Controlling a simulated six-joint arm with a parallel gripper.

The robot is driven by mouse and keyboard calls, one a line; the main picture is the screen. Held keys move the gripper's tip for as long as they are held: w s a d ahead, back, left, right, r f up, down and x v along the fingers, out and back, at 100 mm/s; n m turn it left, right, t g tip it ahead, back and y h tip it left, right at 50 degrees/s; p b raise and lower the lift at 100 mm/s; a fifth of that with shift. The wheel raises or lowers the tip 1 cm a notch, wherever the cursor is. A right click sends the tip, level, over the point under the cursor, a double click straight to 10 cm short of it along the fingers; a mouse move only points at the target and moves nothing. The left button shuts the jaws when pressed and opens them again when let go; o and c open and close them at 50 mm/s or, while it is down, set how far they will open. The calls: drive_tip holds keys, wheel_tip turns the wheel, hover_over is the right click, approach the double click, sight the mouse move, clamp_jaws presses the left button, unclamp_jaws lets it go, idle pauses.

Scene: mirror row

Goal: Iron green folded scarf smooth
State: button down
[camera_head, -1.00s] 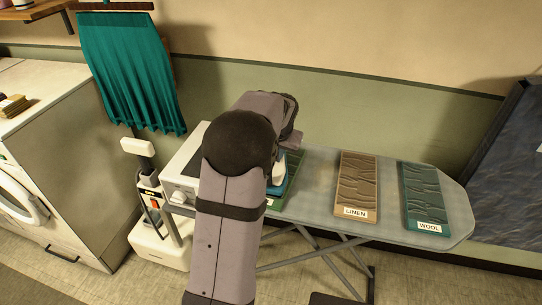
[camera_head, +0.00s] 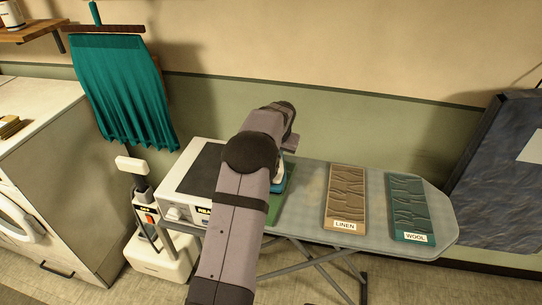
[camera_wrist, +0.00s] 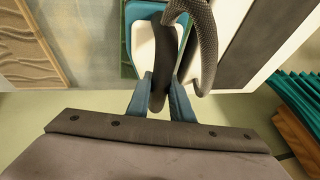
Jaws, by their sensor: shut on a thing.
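The green folded scarf (camera_head: 280,203) lies flat on the ironing board (camera_head: 308,205), left of the linen piece. My arm and the iron hide most of it, including any creases. The teal and white iron (camera_head: 283,177) is over its back part; I cannot tell if it touches. In the wrist view my gripper (camera_wrist: 162,88) is shut on the dark handle (camera_wrist: 164,60) of the iron, with one blue finger on each side. A thin strip of the green scarf (camera_wrist: 127,58) shows beside the iron there.
Brown linen (camera_head: 347,192) and teal wool (camera_head: 409,203) pieces lie creased to the right. A white station with a dark top (camera_head: 197,170) stands at the board's left end. A teal cloth (camera_head: 122,95) hangs behind left. A white washer (camera_head: 60,185) is further left.

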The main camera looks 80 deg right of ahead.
drive_tip(key=shift+s+d+r+p, duration=0.1)
drive_tip(key=shift+d+r+p, duration=0.05)
drive_tip(key=shift+d+p, duration=0.75)
drive_tip(key=shift+s+d+r+p, duration=0.15)
drive_tip(key=shift+d+p, duration=0.55)
drive_tip(key=shift+d, duration=0.4)
drive_tip(key=shift+a+f+b, duration=0.1)
drive_tip(key=shift+f+b, duration=0.2)
drive_tip(key=shift+b, duration=0.1)
drive_tip(key=a+b, duration=0.4)
drive_tip(key=a, duration=0.1)
drive_tip(key=shift+w+a, duration=0.25)
drive_tip(key=shift+w, duration=0.1)
drive_tip(key=shift+w+a+b, duration=0.7)
drive_tip(key=shift+a+b, duration=2.75)
drive_tip(key=shift+a, duration=3.5)
wheel_tip(320, 180, up, 8)
drive_tip(key=p, duration=0.6)
drive_tip(key=shift+a+r, duration=0.15)
drive_tip(key=shift+r, duration=0.05)
